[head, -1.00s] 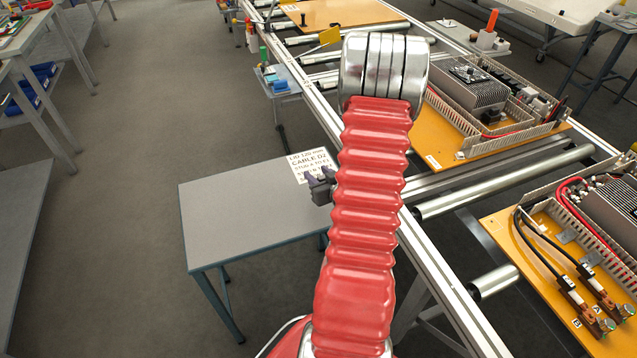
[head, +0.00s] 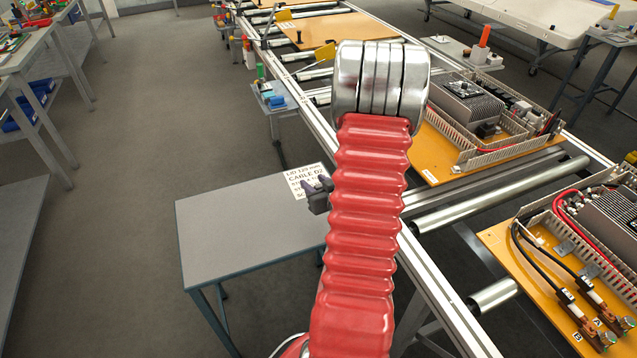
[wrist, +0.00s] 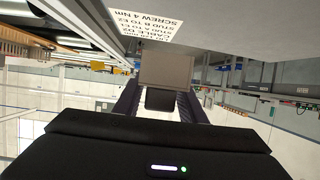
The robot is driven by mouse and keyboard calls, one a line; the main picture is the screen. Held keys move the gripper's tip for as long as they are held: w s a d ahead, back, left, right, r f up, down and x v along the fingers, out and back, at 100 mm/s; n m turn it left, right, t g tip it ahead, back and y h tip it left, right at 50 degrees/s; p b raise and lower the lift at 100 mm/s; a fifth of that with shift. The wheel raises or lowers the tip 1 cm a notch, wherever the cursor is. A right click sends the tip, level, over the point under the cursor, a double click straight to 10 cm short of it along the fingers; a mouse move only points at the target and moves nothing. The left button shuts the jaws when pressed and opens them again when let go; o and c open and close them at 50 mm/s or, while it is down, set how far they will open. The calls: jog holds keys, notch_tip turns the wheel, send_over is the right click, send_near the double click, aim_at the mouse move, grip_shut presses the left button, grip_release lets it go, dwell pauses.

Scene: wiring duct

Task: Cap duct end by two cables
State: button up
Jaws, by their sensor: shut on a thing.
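My gripper (head: 318,194) shows as a small dark shape beside my red arm sleeve, above the far right corner of the grey side table. In the wrist view its purple-grey fingers (wrist: 160,104) are shut on a piece with a dark block between them and a flat grey-beige plate beyond, which looks like the end cap (wrist: 165,70). In the head view the cap is too small to make out. Two black cables (head: 550,268) lie on the near orange board at right. A pale slotted duct (head: 590,236) runs beside them, its end near the cables' upper bend.
The grey side table (head: 240,232) carries a printed sheet (head: 303,180) and has a bare top. The conveyor rail (head: 440,280) lies between the table and the boards. A second orange board (head: 435,155) with ducts stands farther back. Grey floor is clear at left.

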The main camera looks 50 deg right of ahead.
jog(key=w+a+r+n+t+y, duration=0.1)
jog(key=w+a+r+y, duration=0.15)
jog(key=w+a, duration=0.65)
jog(key=w+a+r+n+y, duration=0.15)
jog(key=w+a+r, duration=0.25)
jog(key=w+a, duration=0.5)
jog(key=w+a+r+n+y, duration=0.1)
jog(key=w+a+r, duration=0.1)
jog(key=a, duration=1)
jog(key=w+a+r+n+y, duration=0.1)
jog(key=w+a+r+n, duration=0.1)
jog(key=a, duration=1.1)
jog(key=shift+a+r+t, duration=0.25)
jog(key=shift+r+t, duration=0.15)
jog(key=shift+r, duration=0.5)
